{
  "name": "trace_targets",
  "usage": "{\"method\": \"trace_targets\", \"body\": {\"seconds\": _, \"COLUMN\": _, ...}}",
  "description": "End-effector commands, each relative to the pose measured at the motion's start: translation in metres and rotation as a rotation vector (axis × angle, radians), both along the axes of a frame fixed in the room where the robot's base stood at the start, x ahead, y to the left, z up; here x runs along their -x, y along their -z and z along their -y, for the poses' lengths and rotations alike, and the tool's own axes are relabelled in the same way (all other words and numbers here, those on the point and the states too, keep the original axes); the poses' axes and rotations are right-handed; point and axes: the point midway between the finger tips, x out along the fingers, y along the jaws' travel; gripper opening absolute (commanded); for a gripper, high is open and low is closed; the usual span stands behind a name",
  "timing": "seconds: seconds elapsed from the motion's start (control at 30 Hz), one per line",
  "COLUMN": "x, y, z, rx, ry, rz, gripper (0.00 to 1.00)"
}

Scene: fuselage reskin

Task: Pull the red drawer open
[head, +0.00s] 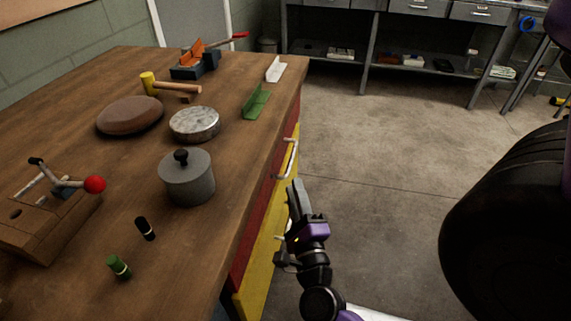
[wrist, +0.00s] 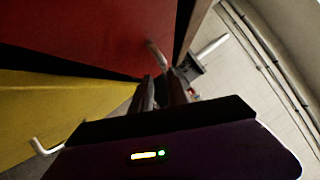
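The red drawer (wrist: 95,35) fills the upper left of the wrist view with its front face. In the head view its red front (head: 246,252) shows as a narrow strip under the bench edge. Its metal bar handle (wrist: 155,52) stands out from the red face, just beyond my fingertips. My gripper (wrist: 163,88) points at this handle, with a narrow gap between its two fingers and nothing visibly held. In the head view my gripper (head: 296,190) is beside the bench's right side, below a light handle (head: 288,158). Whether the fingers touch the handle is unclear.
A yellow drawer front (wrist: 45,105) with a white handle (wrist: 45,148) adjoins the red one. The wooden workbench (head: 226,200) carries a lidded pot (head: 188,180), a round tin (head: 194,124), a mallet (head: 170,86) and a green bracket (head: 256,101).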

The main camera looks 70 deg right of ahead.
Motion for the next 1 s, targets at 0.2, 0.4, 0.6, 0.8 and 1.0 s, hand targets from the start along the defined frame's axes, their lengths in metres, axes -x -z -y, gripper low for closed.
{"method": "trace_targets", "body": {"seconds": 0.2, "x": 0.002, "y": -0.005, "z": 0.015, "rx": -0.039, "ry": 0.034, "rz": 0.075, "gripper": 0.2}}
{"method": "trace_targets", "body": {"seconds": 0.4, "x": 0.004, "y": -0.008, "z": 0.026, "rx": -0.066, "ry": 0.058, "rz": 0.128, "gripper": 0.2}}
{"method": "trace_targets", "body": {"seconds": 0.6, "x": 0.002, "y": -0.01, "z": 0.035, "rx": -0.072, "ry": 0.064, "rz": 0.143, "gripper": 0.2}}
{"method": "trace_targets", "body": {"seconds": 0.8, "x": -0.01, "y": -0.016, "z": 0.061, "rx": -0.071, "ry": 0.064, "rz": 0.144, "gripper": 0.2}}
{"method": "trace_targets", "body": {"seconds": 1.0, "x": -0.021, "y": -0.022, "z": 0.086, "rx": -0.071, "ry": 0.064, "rz": 0.143, "gripper": 0.2}}
